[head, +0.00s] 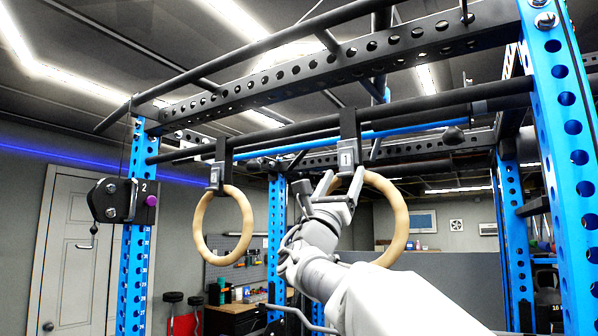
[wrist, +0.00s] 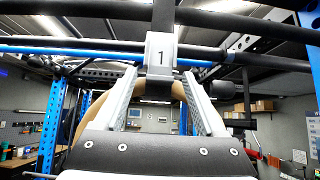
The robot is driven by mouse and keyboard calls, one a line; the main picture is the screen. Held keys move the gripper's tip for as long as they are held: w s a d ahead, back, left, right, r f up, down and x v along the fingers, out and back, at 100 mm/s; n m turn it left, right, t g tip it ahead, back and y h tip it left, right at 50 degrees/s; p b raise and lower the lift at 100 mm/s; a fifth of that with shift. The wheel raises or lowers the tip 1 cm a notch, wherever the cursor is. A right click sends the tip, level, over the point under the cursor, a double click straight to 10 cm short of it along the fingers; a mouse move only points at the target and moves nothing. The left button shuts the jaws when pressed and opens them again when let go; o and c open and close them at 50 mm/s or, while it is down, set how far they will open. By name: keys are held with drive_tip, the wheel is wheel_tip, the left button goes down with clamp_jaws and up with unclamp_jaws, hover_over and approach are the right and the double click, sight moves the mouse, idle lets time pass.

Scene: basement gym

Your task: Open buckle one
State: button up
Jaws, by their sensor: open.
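Buckle one (head: 347,157), a grey buckle with a white "1", sits on a dark strap hanging from the rig's bar. A wooden ring (head: 398,208) hangs below it, partly hidden by my arm. In the wrist view the buckle (wrist: 160,52) is upright and centred just ahead of my gripper. My gripper (head: 341,184) is open just below and in front of the buckle. In the wrist view its two fingers (wrist: 157,75) stand apart on either side of the buckle's lower part, with nothing gripped. I cannot tell whether either finger touches it.
A second wooden ring (head: 204,231) hangs to the left from its own strap and buckle (head: 215,176). The blue rack post (head: 567,140) stands at the right. Another post (head: 135,250) at the left carries a dark device (head: 112,200). Bars run close above my gripper.

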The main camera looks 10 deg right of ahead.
drive_tip(key=shift+x, duration=0.75)
drive_tip(key=shift+r, duration=0.1)
clamp_jaws()
